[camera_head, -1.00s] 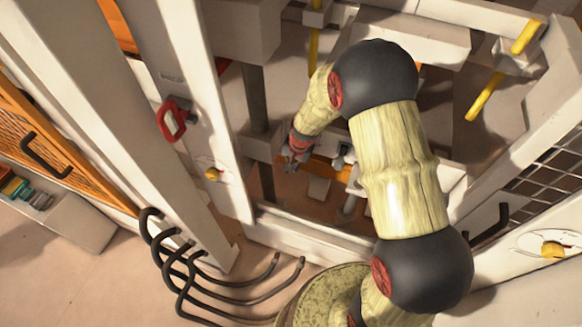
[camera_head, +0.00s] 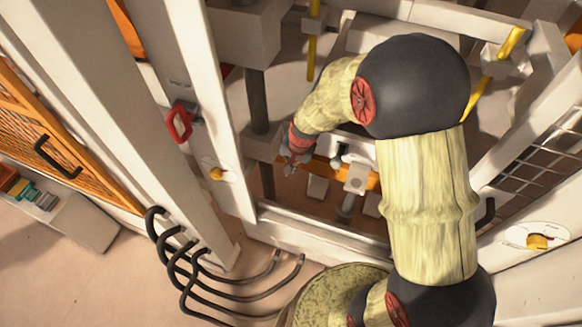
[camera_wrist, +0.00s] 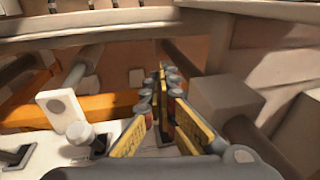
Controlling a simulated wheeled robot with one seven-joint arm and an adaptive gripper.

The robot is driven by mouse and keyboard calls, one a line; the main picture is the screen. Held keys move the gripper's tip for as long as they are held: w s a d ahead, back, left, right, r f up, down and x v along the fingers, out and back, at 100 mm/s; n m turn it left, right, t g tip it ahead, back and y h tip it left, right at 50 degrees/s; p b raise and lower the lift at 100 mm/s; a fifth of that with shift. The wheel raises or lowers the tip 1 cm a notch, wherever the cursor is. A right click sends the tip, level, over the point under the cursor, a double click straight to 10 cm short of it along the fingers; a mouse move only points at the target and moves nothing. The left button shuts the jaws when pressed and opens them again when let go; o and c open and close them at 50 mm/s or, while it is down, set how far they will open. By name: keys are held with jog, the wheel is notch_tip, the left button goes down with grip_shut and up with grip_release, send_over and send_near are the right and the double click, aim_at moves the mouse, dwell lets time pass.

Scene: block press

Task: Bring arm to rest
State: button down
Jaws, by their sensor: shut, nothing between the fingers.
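My arm reaches forward through the opening of a white press frame (camera_head: 350,237). My gripper (camera_head: 288,166) is small in the head view, at the end of the arm, to the left of an orange bar (camera_head: 325,166) inside the press. In the wrist view my gripper (camera_wrist: 162,78) points inward with its yellow-sided fingers close together. It is shut and nothing shows between the fingertips. A white bracket with a round hole (camera_wrist: 62,108) is left of the fingers. Much of the press interior on the right is hidden behind my arm in the head view.
A white post with a red handle (camera_head: 180,122) stands left of my arm. A grey block (camera_wrist: 224,105) is close to the right of my fingers. Black hoses (camera_head: 185,265) curve over the floor at lower left. A mesh panel (camera_head: 530,170) is at right.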

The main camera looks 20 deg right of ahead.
jog(key=shift+s+r, duration=0.35)
jog(key=shift+r, duration=0.25)
